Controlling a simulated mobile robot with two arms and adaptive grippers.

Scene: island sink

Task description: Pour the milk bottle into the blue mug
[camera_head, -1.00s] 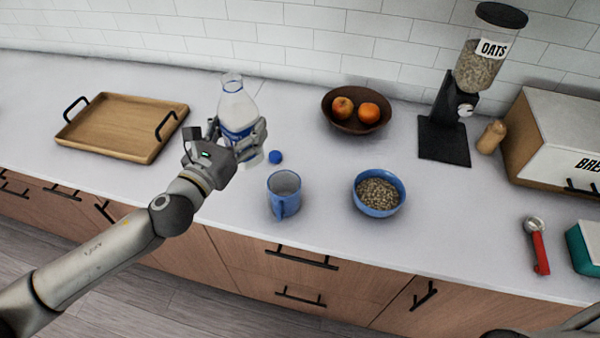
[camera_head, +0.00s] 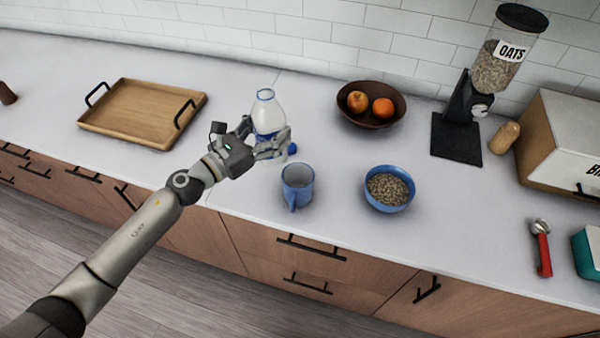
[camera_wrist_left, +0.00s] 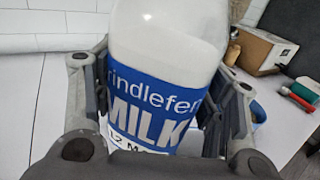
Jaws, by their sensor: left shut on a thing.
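The milk bottle (camera_head: 267,112) is clear with a blue label and white milk. It stands close to upright, and its mouth is uncapped. My left gripper (camera_head: 272,148) is shut around its lower part. In the left wrist view the bottle (camera_wrist_left: 165,90) fills the middle between the fingers, with the label reading MILK. The bottle's base is hidden by the gripper, so I cannot tell if it touches the counter. The blue mug (camera_head: 298,186) stands upright in front of the bottle and slightly right, apart from it. My right gripper is out of view.
A blue cap (camera_head: 292,149) lies beside the gripper. A blue bowl of grain (camera_head: 389,207) is right of the mug. A brown fruit bowl (camera_head: 371,124) and oats dispenser (camera_head: 456,140) stand behind. A wooden tray (camera_head: 100,127) lies left. Counter between tray and bottle is clear.

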